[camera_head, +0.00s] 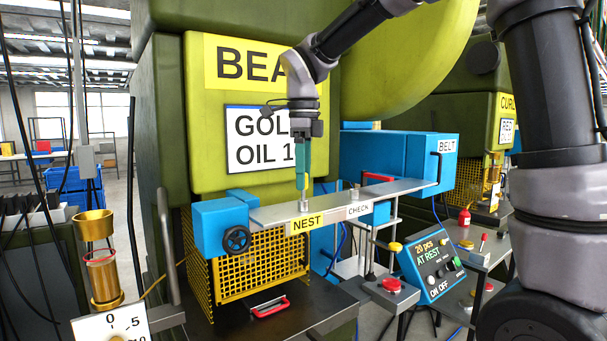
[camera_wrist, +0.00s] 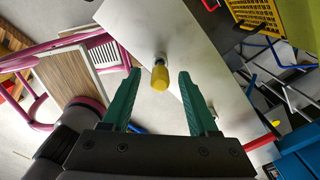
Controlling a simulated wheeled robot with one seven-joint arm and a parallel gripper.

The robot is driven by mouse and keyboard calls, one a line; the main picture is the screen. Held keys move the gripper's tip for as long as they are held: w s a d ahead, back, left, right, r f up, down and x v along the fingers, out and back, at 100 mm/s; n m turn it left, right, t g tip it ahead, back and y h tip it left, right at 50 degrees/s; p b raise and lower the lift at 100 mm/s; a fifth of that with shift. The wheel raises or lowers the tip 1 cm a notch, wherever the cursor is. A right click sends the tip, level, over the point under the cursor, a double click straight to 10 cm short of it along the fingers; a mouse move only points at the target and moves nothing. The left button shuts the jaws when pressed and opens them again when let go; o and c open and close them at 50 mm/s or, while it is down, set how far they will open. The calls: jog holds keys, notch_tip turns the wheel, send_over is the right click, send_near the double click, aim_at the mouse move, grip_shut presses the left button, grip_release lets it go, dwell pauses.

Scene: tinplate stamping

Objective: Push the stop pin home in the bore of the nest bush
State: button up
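My gripper (camera_head: 302,187) points straight down above the grey plate (camera_head: 390,195) at the NEST label (camera_head: 306,224). In the wrist view its green fingers (camera_wrist: 158,75) are open, with a gap on each side of the yellow-headed stop pin (camera_wrist: 160,78). A short metal part (camera_wrist: 160,60) shows at the pin's far end, over the pale plate (camera_wrist: 140,25). In the head view the nest bush (camera_head: 304,206) stands as a small metal cylinder under the fingertips.
A second small metal post (camera_head: 354,193) stands by the CHECK label (camera_head: 359,209). A blue block with a black handwheel (camera_head: 236,240) is at the plate's left end, and the blue BELT housing (camera_head: 410,160) at its right. A control box (camera_head: 432,262) is in front.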

jog(key=shift+r, duration=0.1)
notch_tip(320, 180, up, 11)
jog(key=shift+f, duration=0.2)
jog(key=shift+d, duration=0.1)
dwell(0.5)
jog(key=s+d+f+n+t, duration=0.2)
jog(key=s+d+n, duration=0.2)
jog(key=d, duration=0.3)
jog(key=s+d+f+n+t+y, duration=0.1)
jog(key=s+d+f+n+t, duration=0.1)
jog(key=d+n, duration=0.5)
jog(key=s+d+f+n+t+y, duration=0.1)
jog(key=s+d+f+n+t, duration=0.2)
jog(key=s+d+n, duration=0.2)
jog(key=s+d, duration=0.1)
jog(key=d, duration=0.2)
jog(key=shift+d+f+n, duration=0.25)
jog(key=shift+f+n, duration=0.05)
jog(key=shift+f, duration=0.1)
